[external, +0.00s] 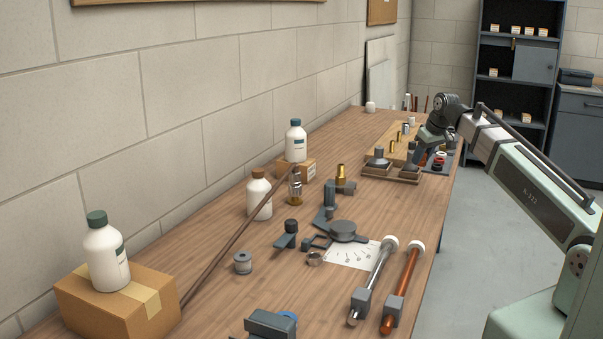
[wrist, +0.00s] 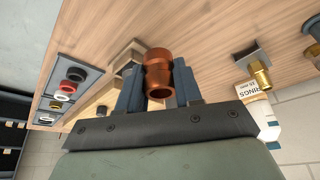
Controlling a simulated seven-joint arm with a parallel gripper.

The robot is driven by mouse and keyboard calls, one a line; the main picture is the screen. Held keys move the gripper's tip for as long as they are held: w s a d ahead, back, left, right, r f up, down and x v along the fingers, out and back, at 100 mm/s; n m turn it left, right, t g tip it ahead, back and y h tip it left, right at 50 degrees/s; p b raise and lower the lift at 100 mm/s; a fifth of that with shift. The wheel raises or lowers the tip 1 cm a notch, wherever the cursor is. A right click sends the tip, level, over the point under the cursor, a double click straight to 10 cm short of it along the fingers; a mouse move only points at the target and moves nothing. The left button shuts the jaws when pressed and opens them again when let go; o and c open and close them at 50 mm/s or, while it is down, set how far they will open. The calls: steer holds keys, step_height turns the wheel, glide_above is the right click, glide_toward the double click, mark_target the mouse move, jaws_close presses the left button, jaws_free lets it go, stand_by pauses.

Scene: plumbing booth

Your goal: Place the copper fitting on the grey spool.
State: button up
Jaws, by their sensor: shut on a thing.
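The copper fitting (wrist: 157,72) is a ribbed, hollow copper-brown tube piece. In the wrist view, my gripper (wrist: 159,86) is shut on it, with one dark finger on each side. The grey spool (external: 243,263) appears to be the small flanged cylinder standing upright at the near left of the bench, apart from my gripper. I cannot make out the spool in the wrist view.
A wooden tray (external: 373,175) and a dark panel with rings (wrist: 59,101) are near my gripper. Bare wood surrounds the spool's base.

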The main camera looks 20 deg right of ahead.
steer(key=s+a+n+y, duration=0.1)
steer(key=a+n, duration=0.2)
steer(key=a, duration=1.3)
step_height(320, 180, up, 4)
steer(key=r+n+g+y, duration=0.1)
steer(key=n+g+y, duration=0.15)
steer(key=n, duration=0.55)
glide_above(236, 255)
steer(key=d, duration=0.1)
steer(key=shift+s+d+f, duration=0.1)
steer(key=shift+s+f, duration=0.05)
steer(key=shift+f, duration=1.6)
steer(key=shift+s+d+f, duration=0.1)
steer(key=shift+f, duration=1.65)
steer(key=shift+s+f, duration=0.15)
steer(key=shift+f, duration=1.6)
steer(key=shift+f, duration=0.1)
steer(key=o, duration=1)
